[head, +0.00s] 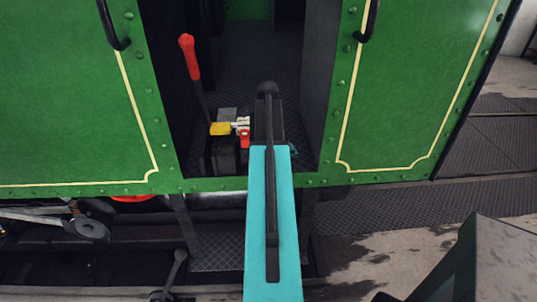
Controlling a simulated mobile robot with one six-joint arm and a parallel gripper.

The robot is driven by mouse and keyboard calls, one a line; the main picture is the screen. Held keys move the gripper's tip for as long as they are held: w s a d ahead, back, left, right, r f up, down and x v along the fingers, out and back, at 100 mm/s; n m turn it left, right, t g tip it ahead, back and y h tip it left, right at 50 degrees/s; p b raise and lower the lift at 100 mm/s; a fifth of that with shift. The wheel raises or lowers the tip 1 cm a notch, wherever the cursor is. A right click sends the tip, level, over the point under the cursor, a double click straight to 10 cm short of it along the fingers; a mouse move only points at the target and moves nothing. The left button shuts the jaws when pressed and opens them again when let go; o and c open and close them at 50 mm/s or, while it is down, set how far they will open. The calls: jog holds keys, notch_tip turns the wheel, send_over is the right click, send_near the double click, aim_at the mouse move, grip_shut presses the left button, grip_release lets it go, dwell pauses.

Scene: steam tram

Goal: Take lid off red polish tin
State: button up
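A small red object (245,139) stands in the tram's doorway among small items, just left of my arm. It may be the red polish tin, but it is too small to tell, and I cannot make out a lid. My teal and black arm reaches up the middle of the picture into the doorway. It covers part of the area right of the red object. My gripper's fingers do not show; they seem hidden behind the arm.
A yellow item (220,129) and a white item (240,121) sit close by the red object. A red-handled lever (188,58) rises at the left. Green side panels (415,75) with black handrails (369,20) flank the narrow doorway. A step (220,250) lies below.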

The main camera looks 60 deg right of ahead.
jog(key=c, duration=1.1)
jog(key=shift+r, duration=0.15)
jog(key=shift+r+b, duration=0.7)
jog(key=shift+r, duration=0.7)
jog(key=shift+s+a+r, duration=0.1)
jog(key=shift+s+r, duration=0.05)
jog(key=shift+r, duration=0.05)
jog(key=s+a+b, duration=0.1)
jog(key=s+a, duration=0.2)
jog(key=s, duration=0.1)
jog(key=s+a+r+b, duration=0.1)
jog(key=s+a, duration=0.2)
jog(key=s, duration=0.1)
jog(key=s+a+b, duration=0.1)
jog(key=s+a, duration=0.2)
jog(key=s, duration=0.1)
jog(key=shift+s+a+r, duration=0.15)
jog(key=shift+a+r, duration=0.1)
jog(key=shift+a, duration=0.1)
